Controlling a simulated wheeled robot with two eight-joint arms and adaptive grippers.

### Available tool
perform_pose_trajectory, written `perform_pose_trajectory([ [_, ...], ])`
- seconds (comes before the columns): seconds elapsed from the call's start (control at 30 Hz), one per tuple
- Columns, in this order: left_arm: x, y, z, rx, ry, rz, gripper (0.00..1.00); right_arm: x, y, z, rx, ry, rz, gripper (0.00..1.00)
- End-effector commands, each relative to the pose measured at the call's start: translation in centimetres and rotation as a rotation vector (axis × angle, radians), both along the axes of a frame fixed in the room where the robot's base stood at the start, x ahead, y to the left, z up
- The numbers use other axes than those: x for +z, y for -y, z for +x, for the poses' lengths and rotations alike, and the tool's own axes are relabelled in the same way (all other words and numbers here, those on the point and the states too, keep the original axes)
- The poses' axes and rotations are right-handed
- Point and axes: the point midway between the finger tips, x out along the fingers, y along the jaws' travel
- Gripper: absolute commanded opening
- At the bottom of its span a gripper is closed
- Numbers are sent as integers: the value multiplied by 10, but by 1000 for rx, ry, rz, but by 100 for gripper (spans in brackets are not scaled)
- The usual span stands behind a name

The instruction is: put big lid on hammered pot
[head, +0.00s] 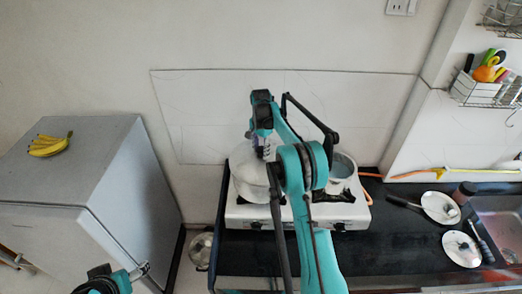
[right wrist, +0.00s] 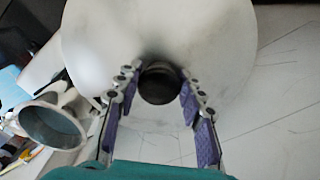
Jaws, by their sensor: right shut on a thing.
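My right gripper (head: 262,150) is over the left burner of the stove. In the right wrist view its two purple-padded fingers (right wrist: 160,100) are shut on the dark knob (right wrist: 160,84) of the big pale lid (right wrist: 215,45). In the head view a large pale rounded shape, the lid and likely the hammered pot (head: 248,182), stands on the left burner below my gripper. I cannot tell whether the lid rests on the pot or hovers just above it. My left gripper (head: 138,272) is at the lower left, far from the stove; its jaws are too small to read.
A smaller pot (head: 342,166) stands on the right burner of the white stove (head: 330,212). Two lids, one farther back (head: 440,207) and one nearer (head: 461,248), lie on the dark counter (head: 395,245) by the sink. A grey cabinet (head: 75,175) with bananas (head: 50,145) is at left.

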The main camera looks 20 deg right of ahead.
Motion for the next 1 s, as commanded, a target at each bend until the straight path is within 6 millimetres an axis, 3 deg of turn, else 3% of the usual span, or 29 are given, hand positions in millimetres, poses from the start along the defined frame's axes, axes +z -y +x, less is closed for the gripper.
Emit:
perform_pose_trajectory([
  [1.0,-8,0,0,0,0,0,72,-8,0,0,1,-2,0,0],
])
